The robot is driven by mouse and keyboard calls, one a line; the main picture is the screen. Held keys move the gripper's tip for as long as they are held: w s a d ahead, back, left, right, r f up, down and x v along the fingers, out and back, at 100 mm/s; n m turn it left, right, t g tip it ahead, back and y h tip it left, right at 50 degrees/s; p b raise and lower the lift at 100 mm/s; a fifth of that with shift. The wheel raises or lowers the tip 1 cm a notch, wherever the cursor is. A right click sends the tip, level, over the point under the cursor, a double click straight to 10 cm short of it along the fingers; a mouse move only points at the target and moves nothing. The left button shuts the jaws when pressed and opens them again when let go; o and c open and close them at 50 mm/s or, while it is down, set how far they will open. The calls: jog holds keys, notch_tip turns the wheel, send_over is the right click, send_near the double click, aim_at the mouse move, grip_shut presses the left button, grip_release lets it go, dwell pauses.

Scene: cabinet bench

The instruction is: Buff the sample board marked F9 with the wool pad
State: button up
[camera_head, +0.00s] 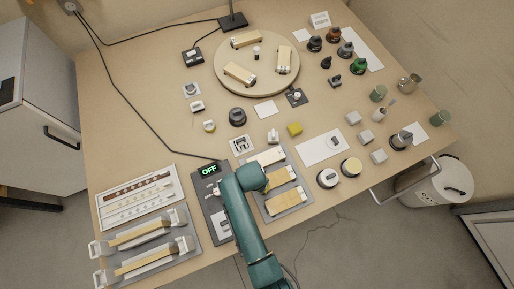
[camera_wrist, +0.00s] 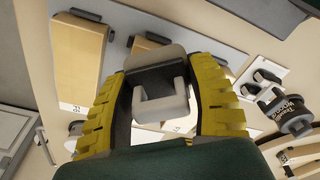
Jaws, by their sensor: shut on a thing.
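My gripper (camera_wrist: 160,98) has its yellow fingers shut on a pale grey handled pad (camera_wrist: 160,108). The pad's underside is hidden, and its material cannot be told. In the head view, my arm's end is over the left side of a grey tray (camera_head: 303,200) with tan sample boards and hides my fingers. One board (camera_head: 281,176) lies in the middle of the tray, another (camera_head: 284,201) nearer the front, and a paler one at the back (camera_head: 267,157). The wrist view shows a tan board (camera_wrist: 80,50) with a small label (camera_wrist: 70,107) that is too small to read surely.
A control box (camera_head: 208,171) reading OFF stands left of my arm. Racks with long-handled tools (camera_head: 150,250) lie at the front left. Round pots (camera_head: 327,178) and small blocks (camera_head: 366,136) stand to the right.

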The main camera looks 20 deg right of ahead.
jog(key=shift+r+p, duration=1.65)
jog(key=shift+r, duration=0.3)
